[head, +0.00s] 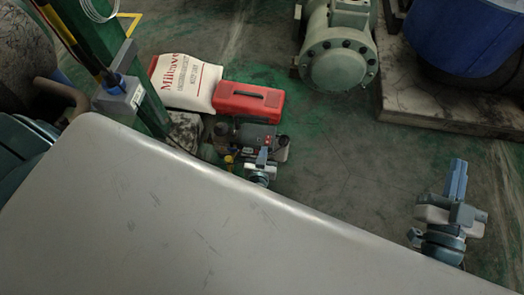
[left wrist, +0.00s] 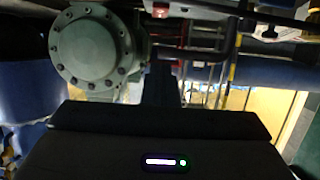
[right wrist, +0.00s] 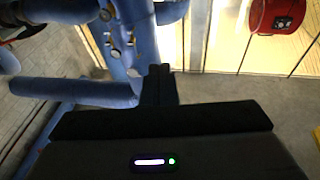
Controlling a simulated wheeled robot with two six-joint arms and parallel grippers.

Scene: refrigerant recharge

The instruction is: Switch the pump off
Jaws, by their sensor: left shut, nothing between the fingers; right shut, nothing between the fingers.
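The pump (head: 249,132) is a small dark machine on the green floor, in the middle of the head view. Small red marks show on its right side; I cannot tell its switch or the switch's position. My left gripper (head: 262,154) is shut and empty. In the head view it overlaps the pump's lower right part; I cannot tell whether it touches. The left wrist view shows its dark fingers (left wrist: 161,76) together. My right gripper (head: 459,164) is shut and empty over clear floor far to the right, its fingers also together in the right wrist view (right wrist: 160,74).
A red case (head: 248,103) and a white sack (head: 186,82) lie behind the pump. A green post (head: 103,45) with a grey box stands left. A large pale surface (head: 200,225) fills the foreground. A grey-green flanged machine (head: 339,62) stands behind; floor between is open.

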